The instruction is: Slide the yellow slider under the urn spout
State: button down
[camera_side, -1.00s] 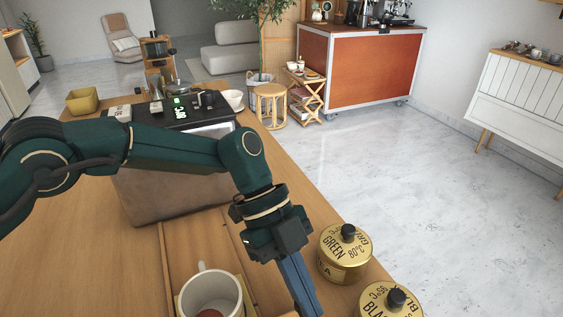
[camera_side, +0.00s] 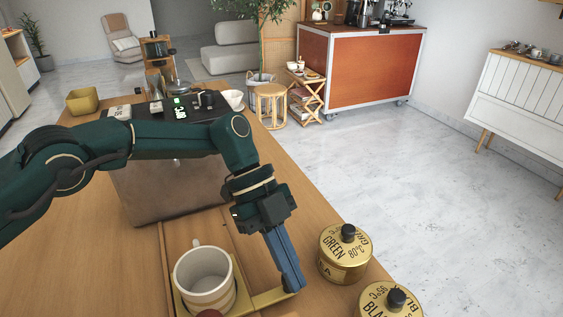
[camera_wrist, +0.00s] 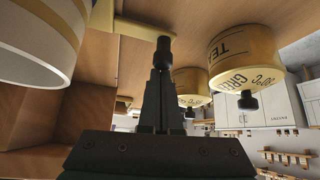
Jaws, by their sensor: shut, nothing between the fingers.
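The yellow slider (camera_side: 269,297) lies at the bottom of the side view, with a striped white mug (camera_side: 204,283) on it. Its yellow arm reaches right to my gripper (camera_side: 294,287), which is shut and empty, its tips down beside the arm's end. The mug (camera_wrist: 36,35) also shows there. I cannot make out the urn spout.
Wooden rails (camera_side: 166,250) run along the counter beside the mug. Gold tea tins, green (camera_side: 345,255) and black (camera_side: 388,302), stand close right of my gripper. A grey-brown box (camera_side: 165,190) with a dark top stands behind, under my arm.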

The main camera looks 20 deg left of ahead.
jog(key=v, duration=0.4)
jog(key=shift+w, duration=0.1)
jog(key=c, duration=1.5)
grip_release()
jog(key=shift+a+r, duration=0.15)
jog(key=shift+r, duration=0.05)
jog(key=o, duration=0.6)
jog(key=shift+w+r, duration=0.1)
jog(key=shift+r, duration=0.05)
jog(key=shift+o, duration=1.1)
jog(key=shift+n, duration=0.4)
jog(key=shift+s+d+f+n+t+y, duration=0.2)
jog(key=shift+d+f+n+t+y, duration=0.2)
jog(key=shift+f+n+t, duration=0.4)
jog(key=shift+s+d+f+n+t+y, duration=0.25)
jog(key=shift+f+n+t+y, duration=0.2)
jog(key=shift+f+n, duration=0.65)
jog(key=shift+s+d+f+n+t+y, duration=0.15)
jog(key=shift+d+f+n+t+y, duration=0.2)
jog(key=shift+f+n+t, duration=0.6)
jog(key=shift+f+m+g, duration=0.15)
jog(key=shift+m+g, duration=0.1)
jog(key=shift+g, duration=0.05)
grip_shut()
